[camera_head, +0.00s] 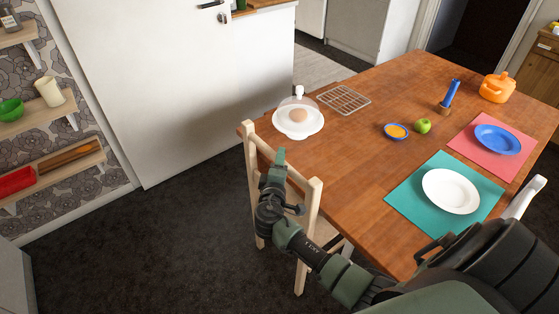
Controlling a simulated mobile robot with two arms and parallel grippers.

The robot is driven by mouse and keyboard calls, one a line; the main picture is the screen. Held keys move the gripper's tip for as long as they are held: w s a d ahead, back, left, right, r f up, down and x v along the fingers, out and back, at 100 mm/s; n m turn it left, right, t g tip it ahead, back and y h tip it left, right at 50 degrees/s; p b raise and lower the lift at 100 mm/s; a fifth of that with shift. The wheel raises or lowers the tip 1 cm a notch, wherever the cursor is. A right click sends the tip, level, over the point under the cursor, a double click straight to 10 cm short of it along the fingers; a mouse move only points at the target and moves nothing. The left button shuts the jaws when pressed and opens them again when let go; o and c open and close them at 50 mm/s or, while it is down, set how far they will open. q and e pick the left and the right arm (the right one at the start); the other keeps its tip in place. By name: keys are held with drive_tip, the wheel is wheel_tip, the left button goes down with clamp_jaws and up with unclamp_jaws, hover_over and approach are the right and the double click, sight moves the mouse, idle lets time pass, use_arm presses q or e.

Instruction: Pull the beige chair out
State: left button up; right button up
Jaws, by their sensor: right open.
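The beige chair (314,200) stands at the near left end of the wooden table (350,176). Its backrest has two posts and a top rail, and its seat is mostly hidden behind my arm and under the table edge. My right gripper (280,176) is open at the chair's backrest, overlapping the top rail between the two posts. I cannot tell whether it touches the rail. My right arm reaches in from the lower right and covers part of the chair. My left gripper is out of view.
The table holds a domed dish (298,122), a wire rack (344,99), a green apple (423,126), an orange pot (497,88) and plates on mats. A white chair (525,196) stands at the right. Dark floor (165,235) is clear left of the beige chair. Shelves (50,178) line the left wall.

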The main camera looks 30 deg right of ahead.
drive_tip(key=shift+w+d, duration=0.15)
clamp_jaws()
drive_tip(key=shift+f, duration=0.1)
idle(1.3)
